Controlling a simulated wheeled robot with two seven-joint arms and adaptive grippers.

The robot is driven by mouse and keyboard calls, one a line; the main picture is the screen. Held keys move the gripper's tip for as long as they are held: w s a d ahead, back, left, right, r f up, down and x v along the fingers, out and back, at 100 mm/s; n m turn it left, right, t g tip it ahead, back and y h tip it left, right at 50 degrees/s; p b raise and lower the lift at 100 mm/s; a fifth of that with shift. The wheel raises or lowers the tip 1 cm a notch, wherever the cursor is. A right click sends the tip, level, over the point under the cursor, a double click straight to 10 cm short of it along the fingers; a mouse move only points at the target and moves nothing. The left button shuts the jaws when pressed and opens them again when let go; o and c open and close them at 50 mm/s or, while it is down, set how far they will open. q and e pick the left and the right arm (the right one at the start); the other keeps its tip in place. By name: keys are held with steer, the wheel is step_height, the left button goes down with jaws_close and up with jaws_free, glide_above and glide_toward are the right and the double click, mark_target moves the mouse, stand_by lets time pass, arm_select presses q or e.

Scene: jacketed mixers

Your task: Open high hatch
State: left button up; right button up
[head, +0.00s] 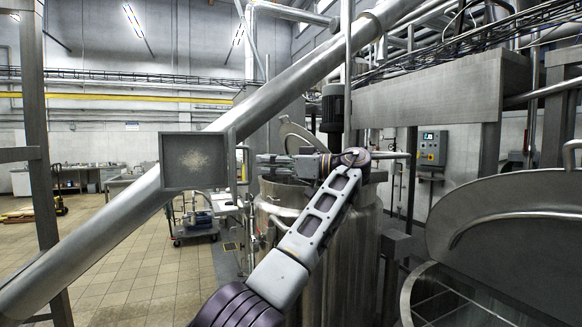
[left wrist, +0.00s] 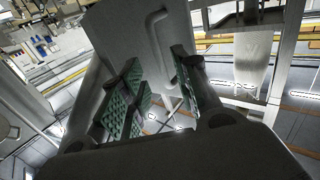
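A steel tank (head: 335,250) stands in the middle of the head view. Its round hatch lid (head: 299,134) shows above the tank top, tilted up, partly hidden behind my arm and gripper. My left gripper (head: 266,164) is over the tank top, pointing left, just in front of the lid. In the left wrist view its green-padded fingers (left wrist: 158,88) are apart. My right gripper is not in view.
A larger raised lid (head: 515,235) with a curved handle stands over a grated opening at the right. A thick slanting pipe (head: 110,225) and a square steel plate (head: 194,161) are at the left. A control box (head: 432,148) hangs behind. Tiled floor is open at the left.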

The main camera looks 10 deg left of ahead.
arm_select(q)
steer(key=d, duration=0.6)
steer(key=shift+s, duration=0.3)
stand_by(0.4)
